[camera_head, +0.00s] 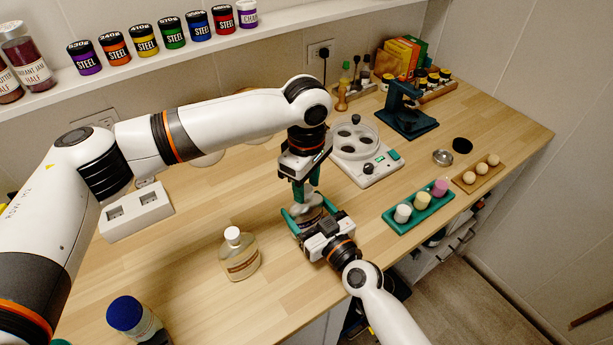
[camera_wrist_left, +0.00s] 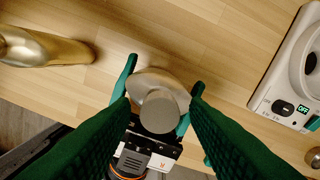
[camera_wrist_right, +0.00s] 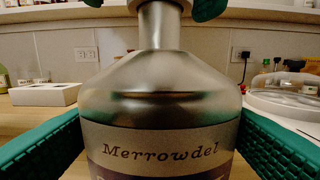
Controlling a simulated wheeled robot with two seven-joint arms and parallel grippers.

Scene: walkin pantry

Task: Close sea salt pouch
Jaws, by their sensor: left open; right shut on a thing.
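No sea salt pouch can be made out. A silvery bottle (camera_head: 309,214) with a label reading "Merrowdel" stands upright on the wooden counter; it fills the right wrist view (camera_wrist_right: 160,90). My right gripper (camera_head: 308,217) is shut on its body, one green finger on each side. My left gripper (camera_head: 300,192) points down from above and is open, its fingers on either side of the bottle's round grey top (camera_wrist_left: 160,111). In the right wrist view its fingertips (camera_wrist_right: 152,6) flank the neck. Whether they touch it I cannot tell.
A clear bottle with a white cap (camera_head: 239,254) stands left of the grippers, and a blue-capped jar (camera_head: 135,318) at the front left. A white device (camera_head: 368,164) and a teal tray (camera_head: 419,212) are to the right. Bare counter lies between them.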

